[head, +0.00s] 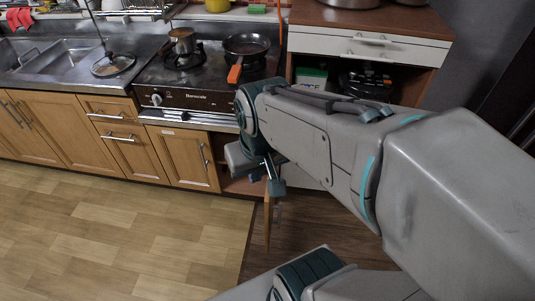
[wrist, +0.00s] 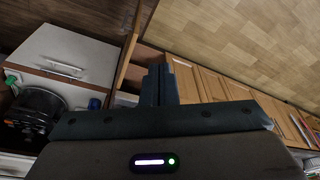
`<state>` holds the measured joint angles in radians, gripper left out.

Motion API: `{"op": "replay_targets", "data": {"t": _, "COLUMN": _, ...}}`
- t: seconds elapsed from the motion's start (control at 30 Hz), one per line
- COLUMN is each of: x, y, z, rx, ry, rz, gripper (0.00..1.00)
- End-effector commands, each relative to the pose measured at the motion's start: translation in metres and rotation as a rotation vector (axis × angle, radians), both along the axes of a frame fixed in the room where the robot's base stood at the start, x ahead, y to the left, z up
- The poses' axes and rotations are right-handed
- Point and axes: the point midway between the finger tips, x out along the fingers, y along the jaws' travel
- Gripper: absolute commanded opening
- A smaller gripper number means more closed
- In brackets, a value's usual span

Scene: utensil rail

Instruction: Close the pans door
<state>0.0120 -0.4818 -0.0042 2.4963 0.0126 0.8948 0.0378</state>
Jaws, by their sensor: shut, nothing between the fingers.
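The pans door (head: 267,222) is a wooden cabinet door standing open, seen nearly edge-on below my gripper in the head view. A metal handle shows on its right side. In the wrist view the door (wrist: 128,50) is a narrow upright wooden panel just left of the fingers. The open cabinet (head: 238,184) is left of and behind the door, partly hidden by my arm. My gripper (head: 274,187) is shut and empty at the door's upper part; it also shows in the wrist view (wrist: 158,85). I cannot tell whether it touches the door.
A closed wooden door (head: 186,157) is left of the opening. The stove (head: 190,95) is above, with a pan (head: 246,47) and a pot (head: 183,41). A white-drawer cabinet (head: 368,46) stands to the right. The floor (head: 110,235) in front is clear.

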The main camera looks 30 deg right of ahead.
Motion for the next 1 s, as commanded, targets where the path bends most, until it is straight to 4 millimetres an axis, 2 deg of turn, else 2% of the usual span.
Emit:
{"op": "replay_targets", "data": {"t": 0.13, "x": 0.011, "y": -0.013, "z": -0.040, "rx": 0.097, "ry": 0.090, "rz": -0.191, "gripper": 0.00}}
{"op": "replay_targets", "data": {"t": 0.27, "x": 0.027, "y": -0.035, "z": -0.086, "rx": 0.240, "ry": 0.201, "rz": -0.478, "gripper": 0.00}}
{"op": "replay_targets", "data": {"t": 0.47, "x": 0.051, "y": -0.083, "z": -0.158, "rx": 0.489, "ry": 0.356, "rz": -0.957, "gripper": 0.00}}
{"op": "replay_targets", "data": {"t": 0.7, "x": 0.068, "y": -0.157, "z": -0.245, "rx": 0.800, "ry": 0.499, "rz": -1.484, "gripper": 0.00}}
{"op": "replay_targets", "data": {"t": 0.8, "x": 0.069, "y": -0.185, "z": -0.273, "rx": 0.906, "ry": 0.537, "rz": -1.647, "gripper": 0.00}}
{"op": "replay_targets", "data": {"t": 0.9, "x": 0.068, "y": -0.204, "z": -0.292, "rx": 0.985, "ry": 0.561, "rz": -1.758, "gripper": 0.00}}
{"op": "replay_targets", "data": {"t": 1.0, "x": 0.068, "y": -0.216, "z": -0.302, "rx": 1.032, "ry": 0.573, "rz": -1.822, "gripper": 0.00}}
